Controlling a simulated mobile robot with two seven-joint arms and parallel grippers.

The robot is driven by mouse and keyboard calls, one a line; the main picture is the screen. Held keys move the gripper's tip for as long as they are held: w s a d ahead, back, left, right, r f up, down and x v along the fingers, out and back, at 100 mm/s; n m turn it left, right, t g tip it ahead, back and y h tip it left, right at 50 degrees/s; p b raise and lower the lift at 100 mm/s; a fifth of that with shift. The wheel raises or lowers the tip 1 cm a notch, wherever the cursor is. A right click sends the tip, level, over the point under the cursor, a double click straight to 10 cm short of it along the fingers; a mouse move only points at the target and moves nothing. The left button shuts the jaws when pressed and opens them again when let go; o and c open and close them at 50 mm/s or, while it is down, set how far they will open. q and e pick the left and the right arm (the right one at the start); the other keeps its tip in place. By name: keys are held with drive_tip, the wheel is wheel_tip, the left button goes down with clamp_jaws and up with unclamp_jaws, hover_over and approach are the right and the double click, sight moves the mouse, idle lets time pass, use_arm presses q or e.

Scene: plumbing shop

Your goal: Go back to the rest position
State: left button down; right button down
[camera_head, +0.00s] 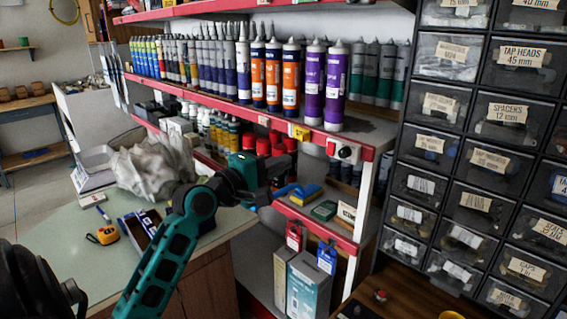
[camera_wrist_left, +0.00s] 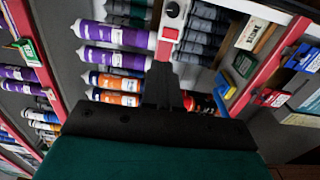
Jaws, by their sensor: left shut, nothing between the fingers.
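My left arm (camera_head: 170,245) reaches in from the lower left of the head view, green and dark grey. Its gripper (camera_head: 285,185) is in front of the red-edged shelf unit, by the lower shelves. The fingers are together with nothing between them. In the left wrist view the gripper (camera_wrist_left: 160,85) points at the shelf front, with the shut fingers seen against the tubes and the shelf post. My right gripper is not in view.
Sealant tubes (camera_head: 290,75) line the red-edged shelf (camera_head: 200,90). Labelled drawers (camera_head: 480,150) stand at the right. A counter (camera_head: 75,250) at the left holds a tape measure (camera_head: 107,235) and a crumpled bag (camera_head: 150,170). Cartons (camera_head: 308,285) stand below the shelf. Open floor (camera_head: 30,195) shows far left.

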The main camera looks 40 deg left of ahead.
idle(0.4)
use_arm(q)
drive_tip(key=s+d+f+m+g, duration=0.2)
drive_tip(key=d+f+m, duration=0.2)
drive_tip(key=f, duration=0.6)
drive_tip(key=s+d+f+m+g, duration=0.2)
drive_tip(key=d+f+m, duration=0.2)
drive_tip(key=f, duration=0.6)
drive_tip(key=s+d+f+m+g, duration=0.3)
drive_tip(key=s+d+f+m, duration=0.8)
drive_tip(key=s+d+f, duration=0.2)
drive_tip(key=shift+s+d+f, duration=0.2)
drive_tip(key=shift+d+f, duration=0.25)
drive_tip(key=shift+f, duration=0.25)
